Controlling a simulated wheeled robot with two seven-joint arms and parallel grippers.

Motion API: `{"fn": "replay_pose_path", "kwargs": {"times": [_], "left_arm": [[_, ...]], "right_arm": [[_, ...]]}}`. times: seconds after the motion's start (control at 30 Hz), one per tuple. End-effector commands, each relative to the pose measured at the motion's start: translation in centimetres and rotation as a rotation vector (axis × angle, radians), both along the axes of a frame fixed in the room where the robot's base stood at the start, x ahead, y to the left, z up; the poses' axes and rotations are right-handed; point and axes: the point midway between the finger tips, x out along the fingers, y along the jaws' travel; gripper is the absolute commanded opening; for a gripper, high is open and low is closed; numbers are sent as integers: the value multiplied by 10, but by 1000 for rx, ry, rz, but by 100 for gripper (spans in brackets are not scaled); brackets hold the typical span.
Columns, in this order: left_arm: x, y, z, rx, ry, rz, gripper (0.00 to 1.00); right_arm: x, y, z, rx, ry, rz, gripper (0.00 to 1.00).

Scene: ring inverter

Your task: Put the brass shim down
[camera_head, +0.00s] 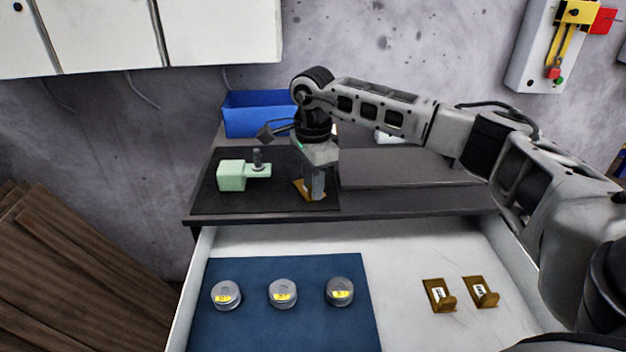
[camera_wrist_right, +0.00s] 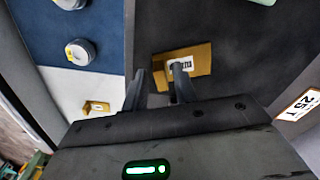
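The brass shim (camera_head: 299,187) is a small bent brass piece at the right part of the black mat (camera_head: 270,203) on the bench. In the right wrist view the shim (camera_wrist_right: 202,58) shows a white label, partly covered by one finger. It appears to lie flat on the mat. My right gripper (camera_head: 316,190) points down over it. In the wrist view its two fingers (camera_wrist_right: 160,88) stand apart, with dark surface showing between them, so it looks open. One finger overlaps the shim, the other is beside it; whether they touch is unclear. My left gripper is not in view.
A pale green block with a post (camera_head: 232,176) stands left on the mat. A blue bin (camera_head: 250,113) is behind. The open drawer (camera_head: 410,250) below holds three round silver pieces (camera_head: 283,293) on a blue mat and two brass shims (camera_head: 438,295).

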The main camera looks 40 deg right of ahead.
Motion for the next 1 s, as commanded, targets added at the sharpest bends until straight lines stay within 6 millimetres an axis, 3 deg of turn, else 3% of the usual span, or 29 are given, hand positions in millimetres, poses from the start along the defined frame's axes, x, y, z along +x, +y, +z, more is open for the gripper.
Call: {"fn": "replay_pose_path", "kwargs": {"times": [0.27,0.43,0.8,1.0], "left_arm": [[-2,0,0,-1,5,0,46],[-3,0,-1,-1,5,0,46],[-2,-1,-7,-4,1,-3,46],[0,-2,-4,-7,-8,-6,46]], "right_arm": [[0,0,1,0,0,0,34],[1,0,12,2,-3,0,34],[1,0,88,1,-5,0,34],[1,0,116,1,-2,0,34]]}}
